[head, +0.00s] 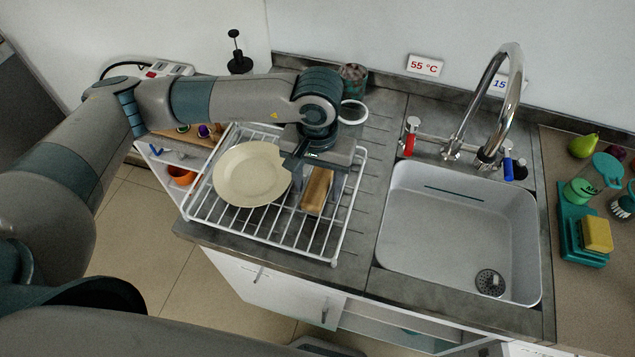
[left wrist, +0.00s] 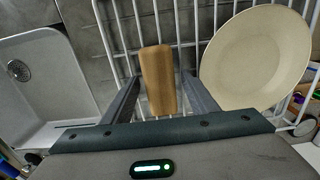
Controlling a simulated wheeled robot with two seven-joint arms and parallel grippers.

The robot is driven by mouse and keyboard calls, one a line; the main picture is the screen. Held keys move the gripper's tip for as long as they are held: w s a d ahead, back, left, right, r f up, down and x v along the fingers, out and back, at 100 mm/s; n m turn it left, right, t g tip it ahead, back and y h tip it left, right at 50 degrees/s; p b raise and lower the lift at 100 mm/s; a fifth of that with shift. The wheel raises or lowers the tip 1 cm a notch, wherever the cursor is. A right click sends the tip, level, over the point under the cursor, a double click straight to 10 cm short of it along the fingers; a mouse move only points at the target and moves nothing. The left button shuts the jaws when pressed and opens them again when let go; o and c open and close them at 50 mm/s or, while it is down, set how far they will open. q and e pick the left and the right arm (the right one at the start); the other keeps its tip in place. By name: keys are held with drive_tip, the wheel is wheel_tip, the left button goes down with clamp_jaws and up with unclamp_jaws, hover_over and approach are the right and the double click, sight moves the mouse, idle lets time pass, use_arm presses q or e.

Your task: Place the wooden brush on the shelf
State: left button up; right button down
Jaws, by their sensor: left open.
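The wooden brush (head: 317,194), a brown block, lies on the white wire dish rack (head: 268,242), right of a cream plate (head: 250,175). My left gripper (head: 317,182) is over the rack, open, and partly covers the far end of the brush. In the left wrist view the brush (left wrist: 158,72) shows between the two spread fingers of my left gripper (left wrist: 162,78), with a gap on each side. A shelf unit stands left of the counter, with an orange bowl (head: 181,174) inside. My right gripper is out of view.
The sink (head: 450,235) with its tall faucet (head: 497,85) is right of the rack. A teal tray with a yellow sponge (head: 597,235) and a green pear (head: 583,146) lie at the far right. A dark-topped jar (head: 353,78) stands behind the rack.

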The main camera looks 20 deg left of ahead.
sight(318, 186)
use_arm(q)
drive_tip(key=shift+r, duration=0.1)
drive_tip(key=shift+r, duration=0.25)
wheel_tip(318, 186, up, 12)
drive_tip(key=b, duration=0.3)
drive_tip(key=shift+f, duration=0.2)
drive_tip(key=shift+o, duration=0.5)
drive_tip(key=shift+s+d, duration=0.1)
